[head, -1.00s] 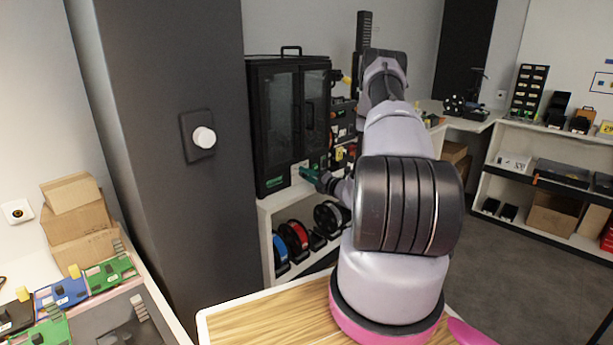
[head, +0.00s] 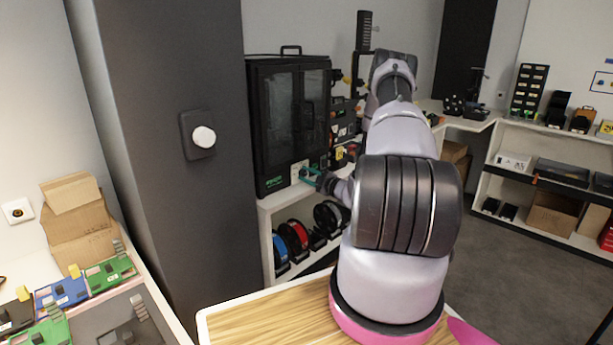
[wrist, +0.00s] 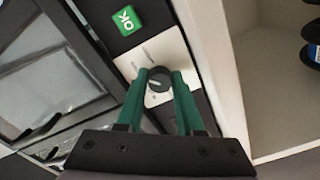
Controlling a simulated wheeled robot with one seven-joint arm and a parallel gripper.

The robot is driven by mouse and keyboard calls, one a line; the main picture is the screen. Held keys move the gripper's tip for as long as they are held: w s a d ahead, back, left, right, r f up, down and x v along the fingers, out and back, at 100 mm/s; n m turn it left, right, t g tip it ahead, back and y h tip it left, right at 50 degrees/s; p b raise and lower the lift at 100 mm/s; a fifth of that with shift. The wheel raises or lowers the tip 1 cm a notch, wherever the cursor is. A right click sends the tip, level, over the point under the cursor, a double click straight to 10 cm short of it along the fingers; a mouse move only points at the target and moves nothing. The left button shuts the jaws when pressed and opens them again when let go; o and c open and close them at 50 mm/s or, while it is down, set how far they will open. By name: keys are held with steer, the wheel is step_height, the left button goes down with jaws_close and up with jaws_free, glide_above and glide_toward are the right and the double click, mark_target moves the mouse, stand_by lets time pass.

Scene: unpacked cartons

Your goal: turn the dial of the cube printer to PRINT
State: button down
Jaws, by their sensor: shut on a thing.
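The cube printer (head: 290,115) is a black cabinet with glazed doors on a white shelf unit in the head view. Its dial (wrist: 158,81) is a small dark round knob with a pale pointer mark, on a white label plate (wrist: 170,52). The lettering on the plate is too small to read, so I cannot tell the setting. My gripper (wrist: 159,84) has its two green fingers on either side of the dial, shut on it. In the head view my gripper (head: 308,175) is at the printer's lower front right, and the dial is hard to make out there.
A green OK block (wrist: 124,18) sits beside the plate. Spools (head: 295,236) stand on the shelf below the printer. A dark column (head: 175,240) with a white round knob (head: 204,137) stands left of the printer. Boxes and circuit boards lie at the far left.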

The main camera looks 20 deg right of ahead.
steer(key=m, duration=0.4)
steer(key=shift+f+m, duration=0.1)
steer(key=shift+m, duration=0.2)
steer(key=shift+s+m, duration=0.1)
steer(key=shift+m, duration=1.8)
steer(key=c, duration=0.5)
jaws_free()
steer(key=shift+c, duration=0.2)
steer(key=v, duration=1)
steer(key=shift+s, duration=0.35)
steer(key=shift+d, duration=0.1)
